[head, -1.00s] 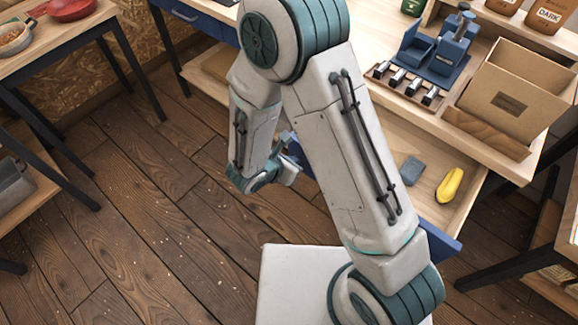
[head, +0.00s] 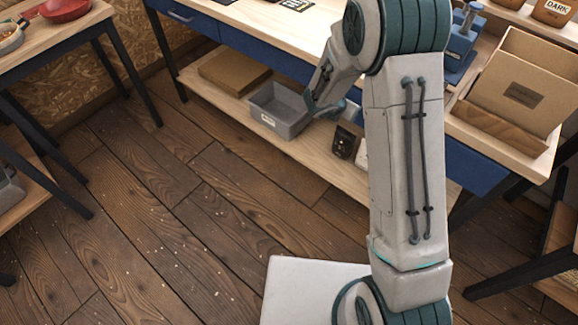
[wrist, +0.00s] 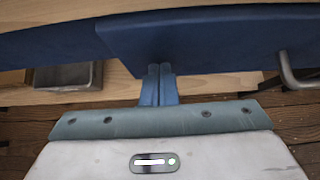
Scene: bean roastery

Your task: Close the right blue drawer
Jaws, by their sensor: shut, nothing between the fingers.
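The right blue drawer (head: 475,168) shows its front under the tabletop, right of my arm in the head view. It looks pushed in, and its inside no longer shows. In the wrist view its blue front (wrist: 210,40) fills the upper right, with a grey bar handle (wrist: 290,76) at the right. Its left end stands slightly proud of the neighbouring blue front. My gripper (wrist: 158,70) is shut and empty, its fingertips at the lower edge of the drawer front, left of the handle. I cannot tell whether they touch. My arm hides part of the drawer in the head view.
A grey bin (head: 280,112) and a cardboard box (head: 233,72) sit on the lower shelf (head: 215,90). A cardboard organiser (head: 525,85) stands on the tabletop. The wooden floor at left is clear.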

